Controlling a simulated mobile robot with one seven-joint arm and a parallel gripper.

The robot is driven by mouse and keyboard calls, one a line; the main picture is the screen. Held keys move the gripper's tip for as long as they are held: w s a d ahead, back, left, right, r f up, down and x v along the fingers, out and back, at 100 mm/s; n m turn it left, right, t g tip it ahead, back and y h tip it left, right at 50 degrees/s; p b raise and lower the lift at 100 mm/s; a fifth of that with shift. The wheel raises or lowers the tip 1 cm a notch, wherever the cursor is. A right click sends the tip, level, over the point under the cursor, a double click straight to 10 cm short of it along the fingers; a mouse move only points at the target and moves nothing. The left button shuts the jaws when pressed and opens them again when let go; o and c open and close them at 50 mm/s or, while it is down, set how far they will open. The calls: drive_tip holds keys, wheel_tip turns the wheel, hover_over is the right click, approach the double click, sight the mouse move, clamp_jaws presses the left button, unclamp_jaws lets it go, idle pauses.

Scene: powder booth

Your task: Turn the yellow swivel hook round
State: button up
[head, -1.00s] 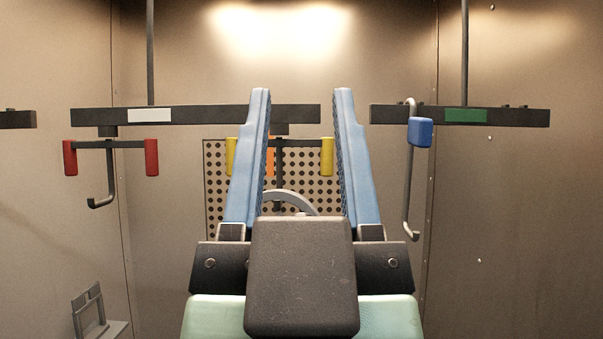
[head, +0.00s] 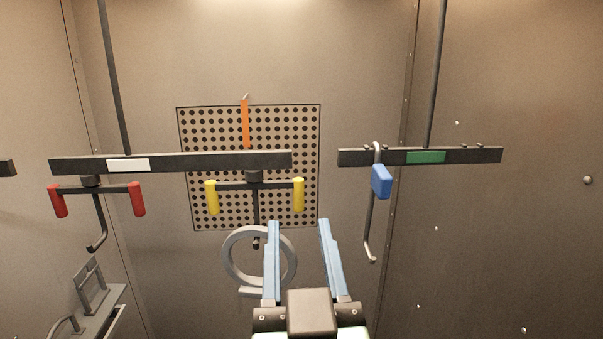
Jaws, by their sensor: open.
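The yellow swivel hook (head: 256,205) hangs under the right end of the dark bar with the white label. It has a dark crossbar with a yellow grip at its left end (head: 211,197) and another at its right end (head: 298,194). A grey ring-shaped part (head: 232,262) shows at the hook's lower end; whether it hangs on the hook I cannot tell. My gripper (head: 298,222) is open and empty, its two blue fingers pointing up. It appears below the right yellow grip and apart from it in the picture. The left finger covers part of the ring.
The white-label bar (head: 220,161) also carries a red-gripped hook (head: 97,215) at left. A green-label bar (head: 470,155) at right holds a hook with a blue block (head: 381,181). Behind are a perforated panel (head: 305,125) and an orange strip (head: 245,122). A grey bracket (head: 90,290) stands lower left.

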sight(299, 203)
drive_tip(key=w+p, duration=0.1)
drive_tip(key=w, duration=0.3)
drive_tip(key=w+f+g+p, duration=0.1)
drive_tip(key=w, duration=0.2)
drive_tip(key=w+g+p, duration=0.1)
drive_tip(key=w, duration=0.3)
drive_tip(key=shift+w+d+f+p, duration=0.15)
drive_tip(key=shift+w+d+p, duration=0.1)
drive_tip(key=shift+w+p, duration=0.05)
drive_tip(key=c, duration=0.7)
